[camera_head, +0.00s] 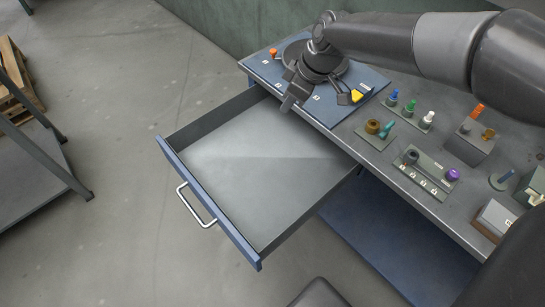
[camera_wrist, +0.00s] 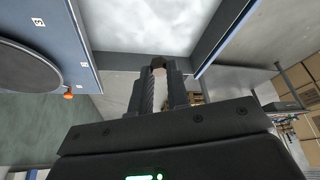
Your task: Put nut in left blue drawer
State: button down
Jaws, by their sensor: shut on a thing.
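The blue drawer (camera_head: 262,165) is pulled far out from the left part of the workbench, and its grey inside looks empty. Its floor also shows in the wrist view (camera_wrist: 150,25). My gripper (camera_head: 287,106) points down at the drawer's inner end, beside the bench edge. In the wrist view my gripper (camera_wrist: 158,68) is shut on a small tan-brown nut (camera_wrist: 158,63) between its fingertips. The nut is largely hidden by the fingers and I cannot make it out in the head view. The height above the drawer floor is hard to tell.
The bench (camera_head: 375,190) holds a blue plate (camera_head: 300,78) with a round dark disc, an orange knob (camera_head: 273,51) and a yellow part (camera_head: 357,96). Several coloured pegs and spools stand to the right. Open floor (camera_head: 110,220) lies left of the drawer.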

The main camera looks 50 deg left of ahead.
jog(key=s+n, duration=0.1)
jog(key=s, duration=0.2)
send_over(240, 172)
jog(key=d, duration=0.1)
jog(key=f, duration=2.6)
jog(key=shift+w+d+f, duration=0.2)
jog(key=shift+w+f, duration=0.05)
jog(key=shift+w, duration=0.1)
jog(key=shift+f, duration=2.05)
jog(key=c, duration=1.8)
grip_release()
jog(key=shift+f, duration=0.15)
jog(key=o, duration=0.4)
